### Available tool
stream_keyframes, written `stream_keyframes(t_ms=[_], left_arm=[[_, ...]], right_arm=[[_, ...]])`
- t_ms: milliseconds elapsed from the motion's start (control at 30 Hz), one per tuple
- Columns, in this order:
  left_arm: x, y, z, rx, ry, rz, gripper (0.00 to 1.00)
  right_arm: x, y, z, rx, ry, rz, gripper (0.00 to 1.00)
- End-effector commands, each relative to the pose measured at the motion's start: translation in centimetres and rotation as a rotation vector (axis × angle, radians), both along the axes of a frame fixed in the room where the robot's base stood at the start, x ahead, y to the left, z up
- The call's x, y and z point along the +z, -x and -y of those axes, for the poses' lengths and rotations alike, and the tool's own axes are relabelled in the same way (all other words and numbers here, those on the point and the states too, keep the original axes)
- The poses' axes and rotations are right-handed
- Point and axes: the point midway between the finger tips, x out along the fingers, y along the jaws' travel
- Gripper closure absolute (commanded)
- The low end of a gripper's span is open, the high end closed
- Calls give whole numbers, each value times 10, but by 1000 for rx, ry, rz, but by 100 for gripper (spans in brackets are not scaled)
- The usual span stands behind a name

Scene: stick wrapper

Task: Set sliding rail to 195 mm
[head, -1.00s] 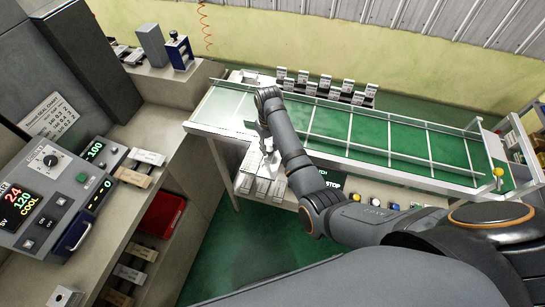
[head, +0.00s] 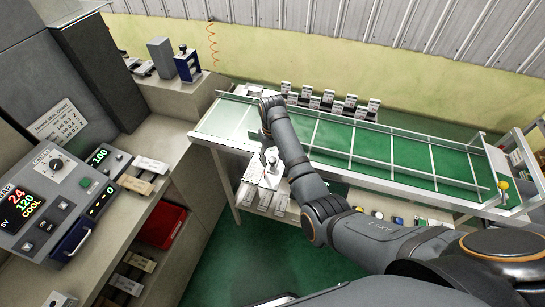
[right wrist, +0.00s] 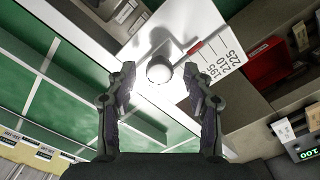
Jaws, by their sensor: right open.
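The conveyor (head: 380,150) has a green belt and metal guide rails (head: 440,130) along it. In the right wrist view a round white knob (right wrist: 159,69) stands on a white plate beside a printed scale (right wrist: 219,62). The scale carries several numbers, including what looks like 195, and a red pointer line (right wrist: 196,48) lies near that end. My right gripper (right wrist: 159,78) is open, its two fingers on either side of the knob in the picture; I cannot tell whether they touch it. It also shows at the conveyor's left end in the head view (head: 270,155). My left gripper is not in view.
A control panel (head: 45,190) with lit displays stands at the left. Small boxes (head: 330,98) line the conveyor's far side. A red bin (head: 160,226) sits on the left shelf. The right wrist view shows the green belt (right wrist: 60,85) at left.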

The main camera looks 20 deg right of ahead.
Motion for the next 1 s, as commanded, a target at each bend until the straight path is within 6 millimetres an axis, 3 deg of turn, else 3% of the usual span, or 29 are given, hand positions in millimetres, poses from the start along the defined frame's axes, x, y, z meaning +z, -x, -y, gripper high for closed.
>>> stream_keyframes(t_ms=[200,400,900,1000], left_arm=[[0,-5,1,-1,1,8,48],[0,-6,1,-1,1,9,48],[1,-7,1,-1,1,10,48],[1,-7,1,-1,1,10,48]], right_arm=[[41,-1,0,-1,0,6,48],[68,-1,0,-1,0,4,48],[71,0,0,0,1,2,48],[64,3,-4,10,-14,-17,48]])
